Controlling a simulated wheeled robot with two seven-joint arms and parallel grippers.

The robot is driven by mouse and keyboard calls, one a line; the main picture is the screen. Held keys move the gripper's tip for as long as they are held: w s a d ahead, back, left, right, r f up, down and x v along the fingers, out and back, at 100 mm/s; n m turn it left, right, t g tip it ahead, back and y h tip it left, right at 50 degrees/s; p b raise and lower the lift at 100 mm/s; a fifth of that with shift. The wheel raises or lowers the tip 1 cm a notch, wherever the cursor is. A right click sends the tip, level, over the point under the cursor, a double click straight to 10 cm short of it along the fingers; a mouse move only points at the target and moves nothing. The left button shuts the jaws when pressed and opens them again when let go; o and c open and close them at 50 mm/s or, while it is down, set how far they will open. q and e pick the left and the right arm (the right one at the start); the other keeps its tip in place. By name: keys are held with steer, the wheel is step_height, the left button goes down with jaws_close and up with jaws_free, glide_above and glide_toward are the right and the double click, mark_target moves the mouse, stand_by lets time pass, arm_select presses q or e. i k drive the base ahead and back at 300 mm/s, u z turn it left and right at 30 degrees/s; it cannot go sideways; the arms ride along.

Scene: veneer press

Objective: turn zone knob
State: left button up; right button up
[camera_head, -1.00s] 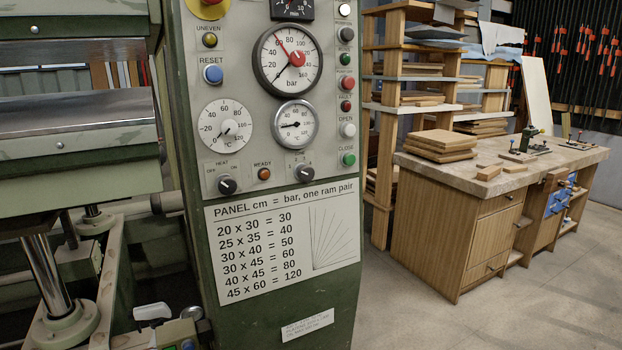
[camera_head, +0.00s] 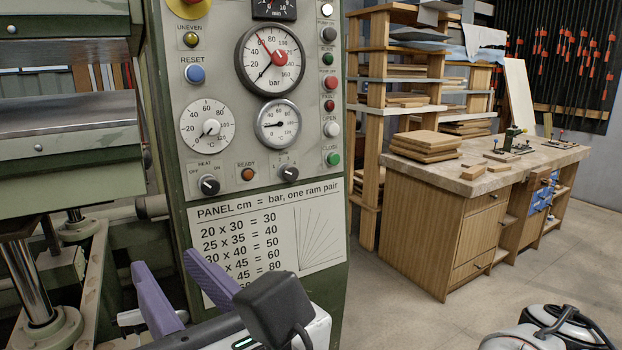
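The zone knob (camera_head: 288,173) is a small dark knob marked 1 2 3, low on the green press's control panel, right of the orange READY lamp. Its surroundings are clear and nothing touches it. My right gripper (camera_head: 165,262) shows at the bottom left with two purple fingers spread apart and nothing between them. It is below and left of the knob, in front of the lower panel, and hides part of the pressure table. My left gripper is not in view.
The similar HEAT knob (camera_head: 209,185) sits left of the zone knob. The OPEN button (camera_head: 332,129) and CLOSE button (camera_head: 333,159) are to its right. The press platen (camera_head: 70,117) is at the left. A workbench (camera_head: 455,215) stands behind at the right, with bare floor before it.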

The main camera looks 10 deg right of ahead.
mark_target(290, 173)
steer(key=z, duration=1.05)
steer(key=i, duration=0.55)
steer(key=u, duration=0.7)
